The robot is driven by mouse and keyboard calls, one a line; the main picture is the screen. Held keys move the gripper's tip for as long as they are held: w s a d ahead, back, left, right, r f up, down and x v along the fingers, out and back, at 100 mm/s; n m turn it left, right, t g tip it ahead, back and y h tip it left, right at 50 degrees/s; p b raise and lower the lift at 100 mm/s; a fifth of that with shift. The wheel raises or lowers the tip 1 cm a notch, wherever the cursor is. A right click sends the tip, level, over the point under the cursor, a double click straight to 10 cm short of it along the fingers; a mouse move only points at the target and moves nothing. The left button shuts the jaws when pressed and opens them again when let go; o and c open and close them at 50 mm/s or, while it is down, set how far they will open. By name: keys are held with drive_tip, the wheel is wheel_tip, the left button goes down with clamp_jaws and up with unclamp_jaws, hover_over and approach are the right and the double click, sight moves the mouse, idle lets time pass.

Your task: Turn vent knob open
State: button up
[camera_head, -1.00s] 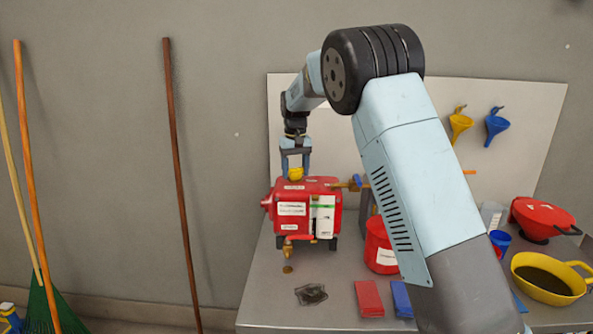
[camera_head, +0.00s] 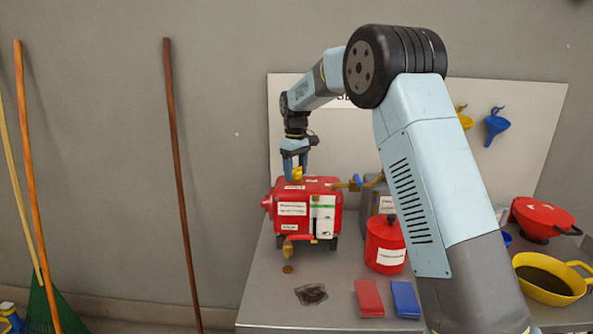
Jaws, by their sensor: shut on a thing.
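A red pump box (camera_head: 325,188) with white labels stands on the grey table below the backboard. A small yellow knob (camera_head: 298,173) sits on top of it, towards its left; I take it to be the vent knob. My gripper (camera_head: 295,172) points down from above and is shut on the yellow knob. The blue fingers partly hide the knob. How far the knob is turned is too small to tell.
A brass fitting with a blue lever (camera_head: 358,182) sticks out at the pump's right. A red can (camera_head: 385,246), red pad (camera_head: 369,298), blue pad (camera_head: 405,299) and dark patch (camera_head: 311,294) are on the table (camera_head: 270,312). A yellow pan (camera_head: 548,290) stands far right.

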idle(0.3)
drive_tip(key=o, duration=1.1)
drive_tip(key=shift+c, duration=0.2)
wheel_tip(320, 180, up, 14)
drive_tip(key=shift+f, duration=0.2)
